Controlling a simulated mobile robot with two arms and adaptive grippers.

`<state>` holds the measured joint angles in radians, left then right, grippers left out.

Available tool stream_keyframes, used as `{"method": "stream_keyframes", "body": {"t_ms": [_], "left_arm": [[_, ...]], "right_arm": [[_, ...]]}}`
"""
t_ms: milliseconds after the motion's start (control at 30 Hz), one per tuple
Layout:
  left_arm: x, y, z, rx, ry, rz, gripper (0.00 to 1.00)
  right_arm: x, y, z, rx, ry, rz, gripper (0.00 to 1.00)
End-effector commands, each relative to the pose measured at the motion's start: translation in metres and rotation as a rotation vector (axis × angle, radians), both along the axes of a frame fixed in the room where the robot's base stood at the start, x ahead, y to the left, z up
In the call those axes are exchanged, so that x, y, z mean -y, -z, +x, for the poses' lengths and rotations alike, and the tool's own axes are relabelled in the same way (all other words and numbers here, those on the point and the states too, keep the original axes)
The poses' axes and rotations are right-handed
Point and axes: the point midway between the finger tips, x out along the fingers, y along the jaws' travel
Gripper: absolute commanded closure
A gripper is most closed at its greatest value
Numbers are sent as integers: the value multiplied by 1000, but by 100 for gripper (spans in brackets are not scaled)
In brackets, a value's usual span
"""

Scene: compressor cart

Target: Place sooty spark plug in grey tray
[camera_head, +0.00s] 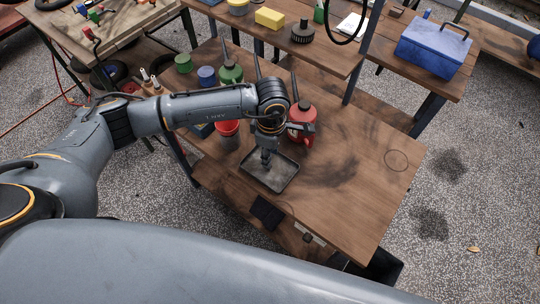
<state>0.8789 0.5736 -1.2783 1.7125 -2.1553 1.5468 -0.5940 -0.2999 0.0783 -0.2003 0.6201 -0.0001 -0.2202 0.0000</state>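The grey tray (285,181) lies near the front left of the wooden table and has a dark rim. My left gripper (266,160) points down over the tray's back left part. Its fingers are small and dark here, and I cannot tell whether they are open or shut, or whether they touch the tray. I cannot make out a sooty spark plug; my gripper and wrist could be hiding it. Two small pale upright items (150,79) stand at the far left, too small to name. My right gripper is not in view.
A red can (302,117) stands just behind the tray, and a red cup (228,128) is to its left. Green (231,73) and blue (206,75) containers stand further back. The table's right half (370,180) is clear.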

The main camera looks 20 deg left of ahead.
Motion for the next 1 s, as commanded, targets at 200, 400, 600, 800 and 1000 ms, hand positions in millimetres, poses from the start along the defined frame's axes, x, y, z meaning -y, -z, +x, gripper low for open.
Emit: {"method": "stream_keyframes", "body": {"t_ms": [200,400,600,800,1000], "left_arm": [[1,-46,1,6,2,-1,65],[1,-83,1,4,1,2,65],[1,-101,0,0,0,1,65],[1,-104,0,-1,0,2,65],[1,-103,0,-1,0,1,65]], "right_arm": [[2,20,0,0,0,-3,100],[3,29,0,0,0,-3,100],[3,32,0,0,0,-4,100],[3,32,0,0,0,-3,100],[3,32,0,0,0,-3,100]]}}
